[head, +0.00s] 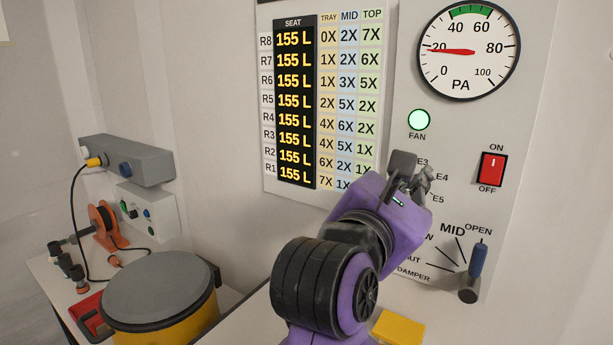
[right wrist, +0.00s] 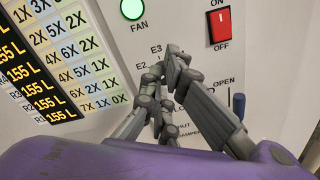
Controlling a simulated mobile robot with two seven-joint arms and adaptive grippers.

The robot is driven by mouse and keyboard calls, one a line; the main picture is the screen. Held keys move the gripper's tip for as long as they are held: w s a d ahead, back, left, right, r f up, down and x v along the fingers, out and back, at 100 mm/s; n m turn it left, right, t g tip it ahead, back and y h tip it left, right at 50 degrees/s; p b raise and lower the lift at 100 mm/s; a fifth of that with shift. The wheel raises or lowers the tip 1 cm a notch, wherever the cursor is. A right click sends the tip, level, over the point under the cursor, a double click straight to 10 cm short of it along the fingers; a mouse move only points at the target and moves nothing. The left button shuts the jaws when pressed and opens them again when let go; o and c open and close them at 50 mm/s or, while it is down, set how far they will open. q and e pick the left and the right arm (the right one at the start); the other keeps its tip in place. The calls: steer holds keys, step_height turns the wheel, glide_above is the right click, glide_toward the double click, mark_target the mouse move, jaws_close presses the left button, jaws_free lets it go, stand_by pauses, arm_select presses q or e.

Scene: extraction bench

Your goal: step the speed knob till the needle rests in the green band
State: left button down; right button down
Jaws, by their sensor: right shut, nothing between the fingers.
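The round PA gauge (head: 468,50) is at the top right of the head view. Its red needle (head: 450,51) points left, close to the 20 mark, well below the green band (head: 470,11) between 40 and 60. My purple right gripper (head: 408,172) is shut and empty in front of the panel, over the E-numbered dial marks. My left gripper is out of view.
The green fan lamp (head: 419,119) is lit. A red on/off switch (head: 492,168) is right of my gripper. A blue-handled damper lever (head: 477,262) is below, by OPEN. A yellow drum (head: 165,328) with a grey lid stands at left. A yellow block (head: 398,328) is at bottom.

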steer(key=x, duration=0.6)
steer(key=shift+w, duration=0.15)
steer(key=shift+d+r, duration=0.1)
steer(key=shift+r, duration=0.1)
steer(key=shift+f, duration=0.2)
stand_by(0.7)
steer(key=shift+d+f, duration=0.1)
steer(key=shift+d, duration=0.2)
steer(key=shift+s+d+f, duration=0.3)
steer(key=shift+d+f, duration=0.3)
steer(key=shift+d, duration=0.15)
steer(key=shift+s+f, duration=0.1)
